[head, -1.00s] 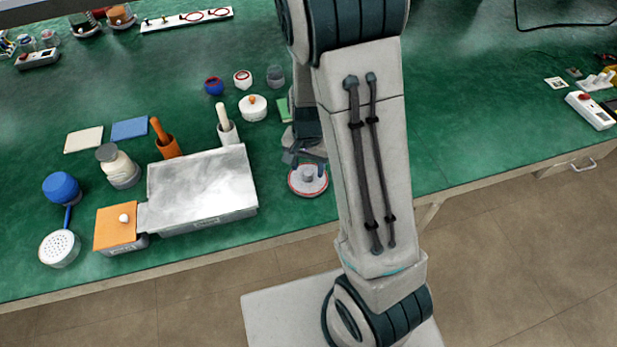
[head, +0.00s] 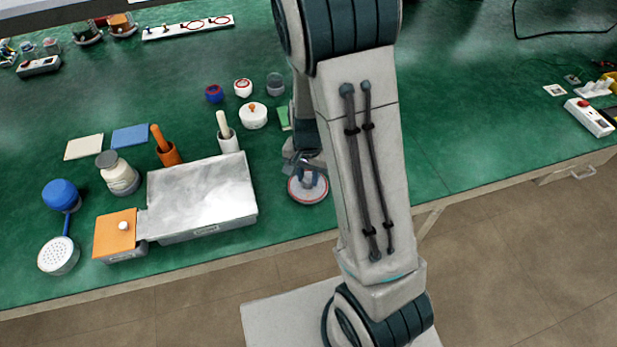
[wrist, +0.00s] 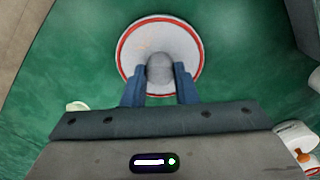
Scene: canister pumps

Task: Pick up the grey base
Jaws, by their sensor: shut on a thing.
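The grey base (head: 302,196) is a round, pale grey disc with a red rim and a grey knob in its middle. It is near the front edge of the green table, right of the metal box. In the wrist view the base (wrist: 138,48) lies face-on beyond my fingers. My gripper (wrist: 160,80) is shut on its knob, with one blue finger on each side. In the head view my gripper (head: 308,166) is right above the disc and partly covered by my arm. I cannot tell whether the disc touches the table.
A metal box (head: 200,190) stands to the left. Behind are a white lidded pot (head: 253,116), a white mortar with pestle (head: 228,140) and a green block (head: 284,117). Right of my arm, the table (head: 455,130) is mostly clear.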

